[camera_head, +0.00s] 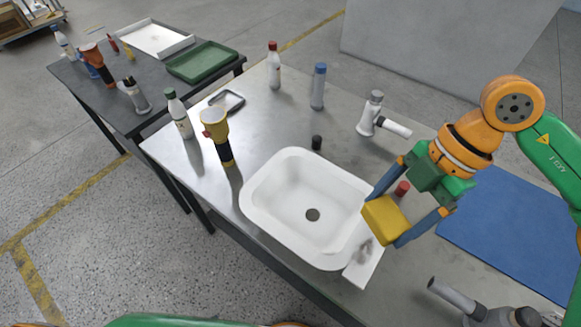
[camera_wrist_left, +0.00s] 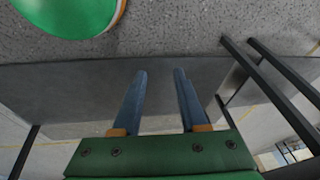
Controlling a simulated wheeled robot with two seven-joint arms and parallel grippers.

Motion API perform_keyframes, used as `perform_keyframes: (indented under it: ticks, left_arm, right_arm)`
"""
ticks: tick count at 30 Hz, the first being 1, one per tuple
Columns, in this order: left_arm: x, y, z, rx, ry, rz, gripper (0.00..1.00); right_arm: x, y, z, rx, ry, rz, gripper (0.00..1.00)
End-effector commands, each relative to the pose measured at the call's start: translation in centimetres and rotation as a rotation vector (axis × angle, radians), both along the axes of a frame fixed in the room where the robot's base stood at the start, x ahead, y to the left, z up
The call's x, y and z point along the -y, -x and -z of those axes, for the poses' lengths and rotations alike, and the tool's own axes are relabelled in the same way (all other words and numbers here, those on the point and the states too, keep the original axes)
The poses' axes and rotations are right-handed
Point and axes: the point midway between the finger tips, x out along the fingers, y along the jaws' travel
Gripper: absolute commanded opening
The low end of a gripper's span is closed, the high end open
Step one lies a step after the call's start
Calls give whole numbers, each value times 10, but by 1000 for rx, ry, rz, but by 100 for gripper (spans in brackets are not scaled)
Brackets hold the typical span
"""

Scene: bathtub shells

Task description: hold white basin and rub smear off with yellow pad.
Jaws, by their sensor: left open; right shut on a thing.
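The white basin (camera_head: 262,197) sits on the grey metal table, its drain in the middle of the bowl. A grey-brown smear (camera_head: 365,248) shows at its near right side, by a flat white strip (camera_head: 366,268). My right gripper (camera_head: 386,219) is shut on the yellow pad (camera_head: 383,222), over the basin's right side; I cannot tell whether the pad touches it. My left gripper (camera_wrist_left: 160,80) is open and empty in the left wrist view, with the table edge and floor behind it. It is not in the head view.
A yellow-black flashlight (camera_head: 218,138), a green-capped bottle (camera_head: 179,116) and a small tray (camera_head: 227,101) stand left of the basin. A grey faucet-like fitting (camera_head: 377,117) and bottles are behind. A blue mat (camera_head: 510,232) lies right. A dark side table (camera_head: 133,107) holds trays and tools.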

Motion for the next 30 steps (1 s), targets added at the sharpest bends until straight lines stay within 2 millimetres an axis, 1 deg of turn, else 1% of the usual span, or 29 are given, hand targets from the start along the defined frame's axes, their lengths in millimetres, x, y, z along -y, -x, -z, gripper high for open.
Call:
perform_keyframes:
  ticks: [1,2,3,5,6,8,9,11,12,15,16,19,22,30]
  left_arm:
    - [-8,-32,-12,119,-25,103,42]
    - [-11,-55,-22,209,-42,187,42]
    - [-12,-83,-40,336,-69,309,42]
    - [-7,-122,-72,534,-111,505,42]
    - [-1,-143,-97,670,-140,646,42]
    - [14,-163,-137,878,-181,865,42]
    - [26,-169,-164,1017,-204,1010,42]
    - [43,-166,-200,1212,-226,1215,42]
    - [52,-159,-219,1325,-231,1332,42]
    - [66,-136,-251,1539,-222,1542,42]
    - [68,-130,-257,1583,-217,1581,42]
    - [73,-117,-269,1671,-202,1658,42]
    - [85,-118,-272,1696,-196,1675,42]
    - [149,-141,-272,1696,-197,1667,42]
  right_arm:
    - [0,0,0,0,0,1,42]
    - [0,0,0,0,0,1,42]
    - [0,0,0,0,0,1,42]
    - [0,0,0,0,0,1,42]
    - [0,0,0,0,0,1,42]
    - [0,0,0,-1,0,2,42]
    - [0,0,0,-1,0,2,42]
    - [0,0,0,-1,0,2,42]
    - [0,0,0,-1,0,2,42]
    - [0,0,0,-1,0,2,42]
    - [0,0,0,-1,0,2,42]
    - [0,0,0,0,0,2,42]
    - [0,0,0,0,0,2,42]
    - [0,0,0,0,0,2,42]
